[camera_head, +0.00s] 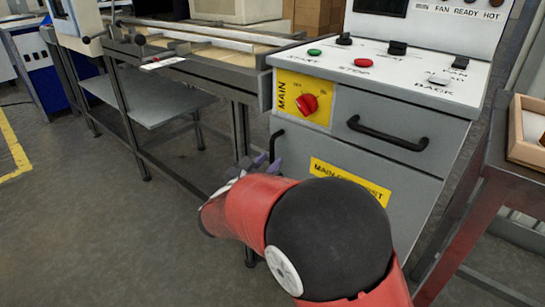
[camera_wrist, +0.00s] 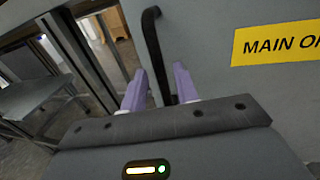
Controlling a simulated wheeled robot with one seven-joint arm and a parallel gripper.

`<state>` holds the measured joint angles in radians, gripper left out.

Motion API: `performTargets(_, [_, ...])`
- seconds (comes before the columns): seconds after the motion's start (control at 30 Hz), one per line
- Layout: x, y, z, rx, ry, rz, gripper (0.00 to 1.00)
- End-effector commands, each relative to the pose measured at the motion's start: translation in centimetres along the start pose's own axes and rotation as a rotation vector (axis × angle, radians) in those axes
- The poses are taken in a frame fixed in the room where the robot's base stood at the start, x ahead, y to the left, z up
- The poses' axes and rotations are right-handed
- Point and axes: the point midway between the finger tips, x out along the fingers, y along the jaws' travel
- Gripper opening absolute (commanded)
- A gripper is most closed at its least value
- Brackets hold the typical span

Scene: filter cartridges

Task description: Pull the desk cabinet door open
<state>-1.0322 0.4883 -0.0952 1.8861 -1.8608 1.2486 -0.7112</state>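The grey desk cabinet door (camera_head: 408,192) is below a drawer and carries a yellow label (camera_head: 350,180). It looks closed. A black vertical bar handle (camera_head: 274,146) is at the door's left edge; it also shows in the wrist view (camera_wrist: 154,48). My gripper (camera_wrist: 160,88) is open, with its two purple fingers apart. In the wrist view the lower part of the handle appears between the fingers, without clear contact on either side. In the head view my red and black arm hides the lower door and much of my gripper.
A drawer with a black handle (camera_head: 388,134) and a red main switch (camera_head: 307,103) are above the door. A metal workbench frame (camera_head: 205,65) stands close on the left. A dark red table (camera_head: 490,180) is at the right. Open floor (camera_head: 90,230) lies at the lower left.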

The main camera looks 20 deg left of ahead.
Motion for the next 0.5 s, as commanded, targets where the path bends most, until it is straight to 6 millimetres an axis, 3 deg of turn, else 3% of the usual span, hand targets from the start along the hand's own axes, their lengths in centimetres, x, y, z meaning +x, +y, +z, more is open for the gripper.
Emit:
performTargets(0.2, [2.2, -0.1, 0.0, 0.000, 0.000, -0.002, 0.30])
performTargets(0.5, [2.4, -0.1, 0.0, 0.001, 0.001, -0.001, 0.30])
